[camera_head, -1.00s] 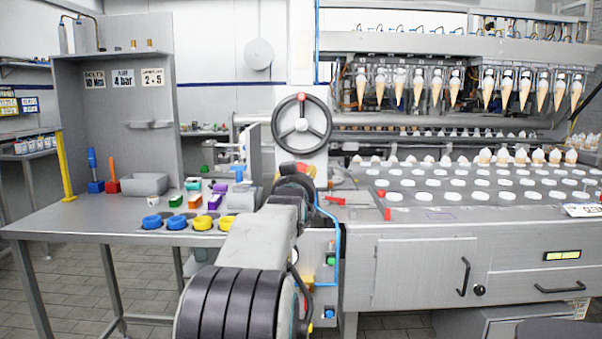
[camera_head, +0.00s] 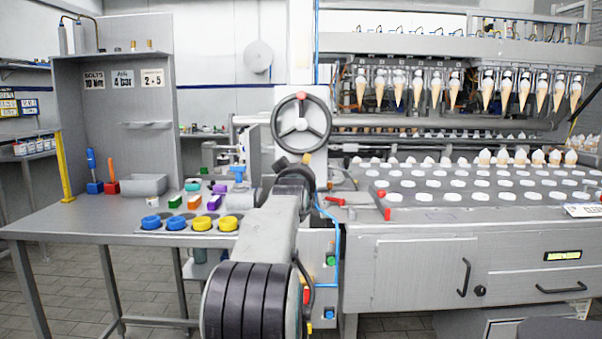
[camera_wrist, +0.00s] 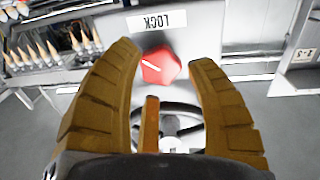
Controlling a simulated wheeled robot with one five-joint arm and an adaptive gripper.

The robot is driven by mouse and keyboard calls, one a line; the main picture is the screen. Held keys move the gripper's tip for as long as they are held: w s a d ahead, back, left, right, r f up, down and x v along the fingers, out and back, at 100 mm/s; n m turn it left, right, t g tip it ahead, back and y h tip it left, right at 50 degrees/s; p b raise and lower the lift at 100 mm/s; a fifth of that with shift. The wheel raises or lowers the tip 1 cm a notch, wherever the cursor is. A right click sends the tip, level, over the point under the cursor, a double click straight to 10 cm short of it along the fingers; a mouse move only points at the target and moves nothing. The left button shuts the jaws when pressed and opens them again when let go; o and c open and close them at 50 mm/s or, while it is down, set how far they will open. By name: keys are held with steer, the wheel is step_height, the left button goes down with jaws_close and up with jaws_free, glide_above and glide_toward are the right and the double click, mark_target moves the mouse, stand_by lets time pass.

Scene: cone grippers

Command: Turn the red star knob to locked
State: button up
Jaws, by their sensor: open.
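The red star knob (camera_wrist: 160,66) shows in the wrist view, below an upside-down LOCK label (camera_wrist: 157,20). A short white line marks its face, pointing toward the left in this view. My gripper (camera_wrist: 163,55) is open, with one brown finger on each side of the knob. The fingertips appear apart from the knob; the depth between them is hard to judge. The knob is hidden there behind my arm.
A handwheel (camera_head: 302,121) stands just above my gripper; it also shows below the knob in the wrist view (camera_wrist: 182,118). An upright grey panel (camera_head: 253,152) is at its left. A red lever (camera_head: 343,200) lies right. The workbench (camera_head: 90,222) holds coloured parts.

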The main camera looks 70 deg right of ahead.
steer(key=shift+p+x, duration=0.3)
steer(key=shift+x, duration=1)
steer(key=shift+c, duration=0.3)
steer(key=c, duration=0.8)
steer(key=shift+r, duration=0.1)
